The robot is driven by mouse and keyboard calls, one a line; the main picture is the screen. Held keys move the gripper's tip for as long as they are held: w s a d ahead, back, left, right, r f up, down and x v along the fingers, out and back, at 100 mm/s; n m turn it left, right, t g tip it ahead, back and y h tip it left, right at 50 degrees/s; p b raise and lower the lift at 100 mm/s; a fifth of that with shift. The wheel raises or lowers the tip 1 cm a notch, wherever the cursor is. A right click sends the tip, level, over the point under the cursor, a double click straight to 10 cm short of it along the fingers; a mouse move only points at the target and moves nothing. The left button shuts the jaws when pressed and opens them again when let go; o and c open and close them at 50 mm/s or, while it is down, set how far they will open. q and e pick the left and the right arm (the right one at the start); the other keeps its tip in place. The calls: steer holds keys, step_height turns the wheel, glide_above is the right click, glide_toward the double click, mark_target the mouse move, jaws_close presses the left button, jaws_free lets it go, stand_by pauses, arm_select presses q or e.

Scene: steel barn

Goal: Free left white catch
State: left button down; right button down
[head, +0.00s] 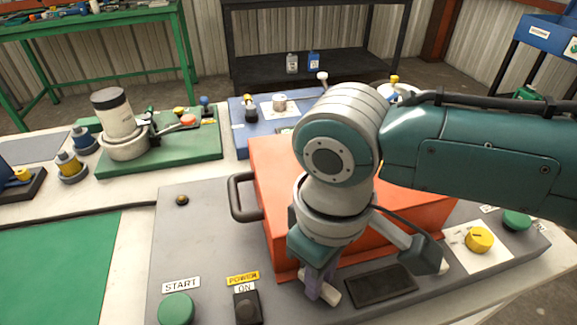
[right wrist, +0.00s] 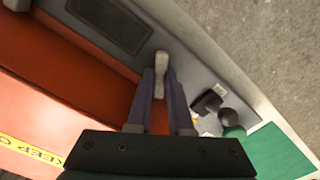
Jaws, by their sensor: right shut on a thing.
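The left white catch (head: 331,293) is at the front edge of the orange cover (head: 265,175), on the grey panel. My right gripper (head: 318,278) points down from above and is shut on this catch. In the right wrist view, the catch (right wrist: 163,62) shows between the two purple-grey fingertips (right wrist: 161,78), with its far end sticking out past them. Another white catch (right wrist: 17,4) shows at the upper left corner of the right wrist view; in the head view its tip (head: 444,268) shows beside my arm's dark part. My left gripper is not in view.
A dark flat panel (head: 382,286) lies right of the gripped catch. A black handle (head: 240,197) is on the cover's left side. A green START button (head: 176,308), a black POWER switch (head: 246,306) and a yellow knob (head: 479,239) stand nearby.

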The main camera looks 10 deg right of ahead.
steer(key=n+p, duration=0.1)
steer(key=n, duration=0.1)
steer(key=shift+n, duration=0.4)
steer(key=n, duration=0.2)
steer(key=shift+n, duration=0.4)
steer(key=n+p, duration=0.1)
steer(key=n, duration=0.4)
steer(key=c, duration=0.8)
jaws_free()
steer(key=shift+r, duration=0.1)
